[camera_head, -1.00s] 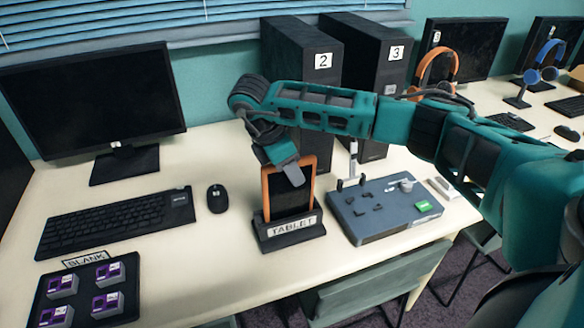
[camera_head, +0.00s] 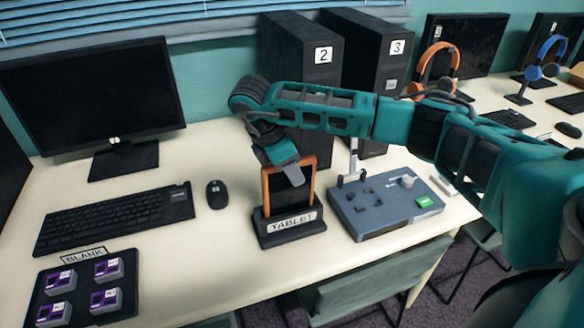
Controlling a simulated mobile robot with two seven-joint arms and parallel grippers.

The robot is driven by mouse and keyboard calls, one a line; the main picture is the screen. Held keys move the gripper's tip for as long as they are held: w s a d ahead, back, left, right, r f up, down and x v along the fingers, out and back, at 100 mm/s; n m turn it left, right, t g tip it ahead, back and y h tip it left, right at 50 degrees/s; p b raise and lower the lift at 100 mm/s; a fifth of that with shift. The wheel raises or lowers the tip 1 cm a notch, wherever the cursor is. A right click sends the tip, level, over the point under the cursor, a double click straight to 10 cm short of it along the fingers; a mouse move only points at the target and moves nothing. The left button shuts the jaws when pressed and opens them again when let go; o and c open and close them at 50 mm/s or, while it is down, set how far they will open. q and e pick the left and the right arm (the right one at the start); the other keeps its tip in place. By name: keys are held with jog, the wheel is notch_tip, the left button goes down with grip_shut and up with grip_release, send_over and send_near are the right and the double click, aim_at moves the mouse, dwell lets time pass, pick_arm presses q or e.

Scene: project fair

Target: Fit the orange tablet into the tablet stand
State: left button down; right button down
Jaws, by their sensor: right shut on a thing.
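The orange-framed tablet (camera_head: 291,199) stands nearly upright, with its lower edge at the dark tablet stand (camera_head: 290,236) labelled TABLET. Its lower edge is hidden behind the stand's front, so I cannot tell how deep it sits. My right gripper (camera_head: 291,172) comes down from above and is shut on the tablet's top edge. My left gripper is not in view.
A grey-blue device board (camera_head: 390,222) lies close to the right of the stand. A mouse (camera_head: 217,194), keyboard (camera_head: 115,220) and BLANK tray (camera_head: 42,297) with purple boxes are at left. Towers 2 (camera_head: 300,50) and 3 (camera_head: 385,95) stand behind. Table in front is clear.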

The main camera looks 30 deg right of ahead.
jog(key=shift+f, duration=0.15)
jog(key=c, duration=0.8)
grip_release()
jog(key=shift+c, duration=0.2)
jog(key=shift+r+p, duration=2.5)
jog(key=shift+r, duration=1)
jog(key=shift+s, duration=0.15)
